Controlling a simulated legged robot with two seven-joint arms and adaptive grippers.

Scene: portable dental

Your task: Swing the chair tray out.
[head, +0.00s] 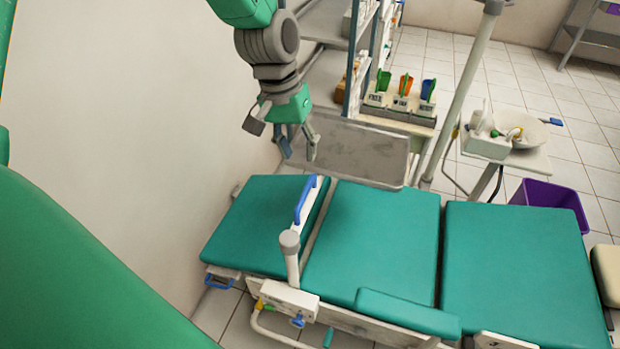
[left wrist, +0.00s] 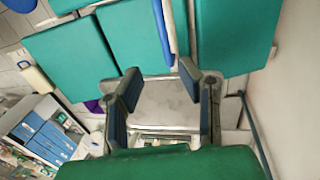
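The grey metal tray (head: 360,152) lies level beyond the far side of the green dental chair (head: 370,235). My left gripper (head: 298,148) points down at the tray's left end, fingers spread and empty. In the left wrist view the tray (left wrist: 160,104) shows between and beyond the two open fingers (left wrist: 162,95); I cannot tell whether they touch it. A blue handle bar (head: 305,200) on a white post (head: 291,258) stands over the chair's left part, apart from the gripper. It also shows in the left wrist view (left wrist: 163,30). My right gripper is not visible.
A shelf unit (head: 348,60) and a bin rack (head: 400,105) stand behind the tray. A slanted pole (head: 465,90) rises at its right end. A small stand with a white bowl (head: 520,128) and a purple bin (head: 550,198) are farther right. A wall is left.

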